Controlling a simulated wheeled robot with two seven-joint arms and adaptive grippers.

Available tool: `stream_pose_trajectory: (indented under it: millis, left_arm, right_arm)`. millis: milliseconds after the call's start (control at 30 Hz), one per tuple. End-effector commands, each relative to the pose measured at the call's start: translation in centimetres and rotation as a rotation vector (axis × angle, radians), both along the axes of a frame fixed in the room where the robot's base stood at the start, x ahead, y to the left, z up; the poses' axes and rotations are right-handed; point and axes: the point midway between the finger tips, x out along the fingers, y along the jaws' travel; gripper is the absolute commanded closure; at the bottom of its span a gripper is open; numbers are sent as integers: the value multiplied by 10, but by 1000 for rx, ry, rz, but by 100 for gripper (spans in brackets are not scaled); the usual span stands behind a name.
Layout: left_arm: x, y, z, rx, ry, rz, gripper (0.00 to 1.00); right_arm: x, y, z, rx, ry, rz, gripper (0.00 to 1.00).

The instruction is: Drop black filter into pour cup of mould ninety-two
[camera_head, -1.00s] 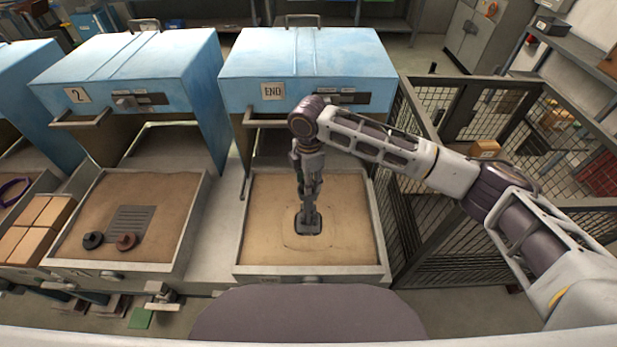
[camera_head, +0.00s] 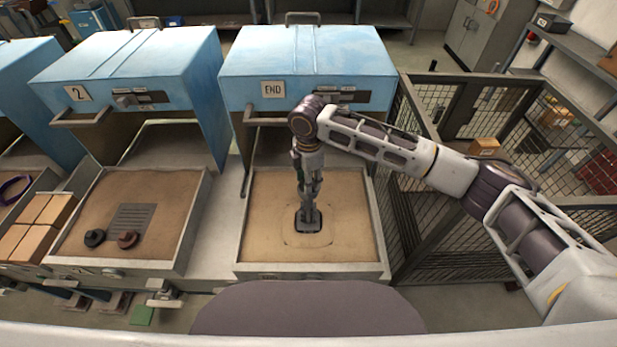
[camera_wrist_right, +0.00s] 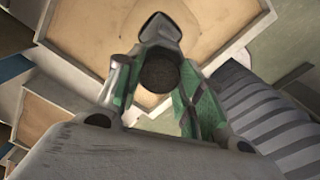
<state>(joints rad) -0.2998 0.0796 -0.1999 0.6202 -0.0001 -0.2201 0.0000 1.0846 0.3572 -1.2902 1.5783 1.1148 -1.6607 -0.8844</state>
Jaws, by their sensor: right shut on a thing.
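My right gripper (camera_head: 310,211) points down over the sand tray (camera_head: 238,222) in front of the oven marked END. Its fingers are shut on the black filter, a dark, rough, round disc that shows between the green-padded fingers in the right wrist view (camera_wrist_right: 159,72). Below the fingertips, a dark-rimmed pour cup (camera_head: 299,224) sits in the sand; the gripper partly covers it. A grey pointed rim (camera_wrist_right: 160,24) shows just beyond the disc in the wrist view. I cannot tell whether the filter touches the cup. No number is readable on the mould. My left gripper is not in view.
The oven marked 2 (camera_head: 140,62) stands to the left, with a sand tray holding a black round piece (camera_head: 94,238), a brown round piece (camera_head: 128,239) and a slotted grate (camera_head: 132,218). The blue END oven (camera_head: 305,60) stands behind the gripper. A mesh fence (camera_head: 450,200) is at right.

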Motion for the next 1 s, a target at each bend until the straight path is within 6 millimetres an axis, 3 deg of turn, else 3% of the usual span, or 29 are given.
stream_pose_trajectory:
  millis: [833,867,1000]
  left_arm:
    - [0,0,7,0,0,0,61]
    - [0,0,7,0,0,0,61]
    - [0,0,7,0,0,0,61]
  right_arm:
    - [0,0,0,0,0,0,75]
    - [0,0,0,0,0,0,61]
    - [0,0,0,0,0,0,43]
